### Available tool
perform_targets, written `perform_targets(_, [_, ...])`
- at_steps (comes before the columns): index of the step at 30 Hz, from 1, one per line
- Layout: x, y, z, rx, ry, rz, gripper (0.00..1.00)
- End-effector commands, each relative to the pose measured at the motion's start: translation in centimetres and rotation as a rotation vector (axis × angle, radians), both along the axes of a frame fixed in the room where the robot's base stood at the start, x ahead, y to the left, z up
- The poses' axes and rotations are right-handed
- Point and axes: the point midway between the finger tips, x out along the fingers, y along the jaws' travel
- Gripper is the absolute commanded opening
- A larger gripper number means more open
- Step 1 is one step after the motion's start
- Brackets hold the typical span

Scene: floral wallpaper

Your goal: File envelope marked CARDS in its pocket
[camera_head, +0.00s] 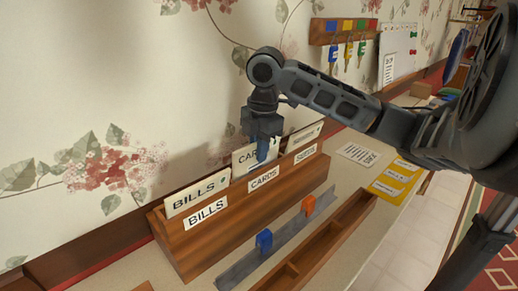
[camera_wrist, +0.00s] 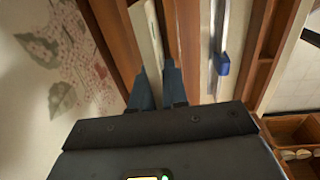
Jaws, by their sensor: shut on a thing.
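The wooden file box (camera_head: 187,250) has three labelled pockets along the wall. The pale envelope marked CARDS (camera_head: 241,160) is upright at the middle pocket, whose front label reads CARDS (camera_head: 263,179); its lower part is hidden behind the box front. My gripper (camera_head: 262,152) is shut on its top edge from above, and a blue finger covers part of the lettering. In the wrist view the envelope (camera_wrist: 147,35) shows as a thin pale strip between the blue fingers of my gripper (camera_wrist: 157,82). How deep it sits is hard to tell.
The BILLS envelope (camera_head: 197,194) stands in the left pocket and another envelope (camera_head: 304,136) in the right one. In front lie a grey rail (camera_head: 285,237) with blue and orange sliders and a wooden tray (camera_head: 330,234). Yellow cards (camera_head: 396,178) lie to the right.

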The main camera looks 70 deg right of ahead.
Motion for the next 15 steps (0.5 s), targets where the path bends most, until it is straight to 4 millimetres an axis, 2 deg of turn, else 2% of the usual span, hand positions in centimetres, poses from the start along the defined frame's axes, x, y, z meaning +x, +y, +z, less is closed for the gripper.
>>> perform_targets(7, [0.0, -0.01, -0.03, 0.0, 0.0, 0.0, 0.0])
perform_targets(8, [0.0, 0.0, -0.03, 0.0, 0.0, 0.0, 0.14])
perform_targets(15, [0.0, 0.0, -0.03, 0.0, 0.0, 0.0, 0.37])
